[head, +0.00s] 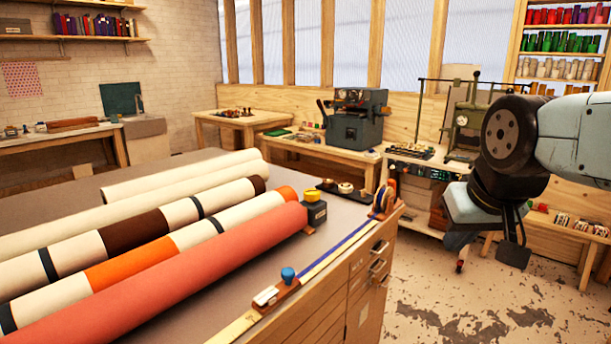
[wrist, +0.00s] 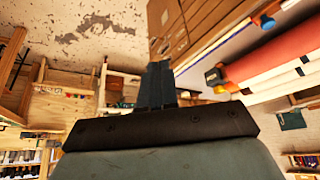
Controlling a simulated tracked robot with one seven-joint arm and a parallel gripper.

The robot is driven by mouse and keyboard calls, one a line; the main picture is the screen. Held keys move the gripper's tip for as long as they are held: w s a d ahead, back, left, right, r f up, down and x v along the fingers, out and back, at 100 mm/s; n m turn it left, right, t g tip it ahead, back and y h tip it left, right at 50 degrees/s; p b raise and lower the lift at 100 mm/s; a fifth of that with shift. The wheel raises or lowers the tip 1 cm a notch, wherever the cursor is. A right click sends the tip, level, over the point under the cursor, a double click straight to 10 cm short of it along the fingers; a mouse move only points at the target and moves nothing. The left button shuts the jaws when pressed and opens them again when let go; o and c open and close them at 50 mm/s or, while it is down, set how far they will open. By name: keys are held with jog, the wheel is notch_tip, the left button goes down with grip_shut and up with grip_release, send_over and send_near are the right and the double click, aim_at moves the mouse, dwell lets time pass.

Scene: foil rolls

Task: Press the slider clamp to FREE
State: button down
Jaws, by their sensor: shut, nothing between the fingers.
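The slider clamp (head: 265,296) looks like a small white block on a rail along the bench's front edge. A blue knob (head: 288,275) stands beside it on a reddish-brown block. No FREE marking is readable. The blue knob also shows at the upper right of the wrist view (wrist: 268,22). My gripper (head: 514,252) hangs over the floor to the right of the bench, well away from the clamp. Its dark fingers (wrist: 157,85) are together and empty in the wrist view.
Several fabric or foil rolls (head: 160,272) lie across the grey bench. A cart with a metal frame (head: 440,155) is behind my arm. The floor between is clear.

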jog(key=n+g, duration=0.6)
jog(key=n, duration=0.4)
send_over(254, 299)
notch_tip(254, 299, down, 4)
jog(key=shift+d+r, duration=0.1)
jog(key=shift+r, duration=0.1)
notch_tip(254, 299, down, 14)
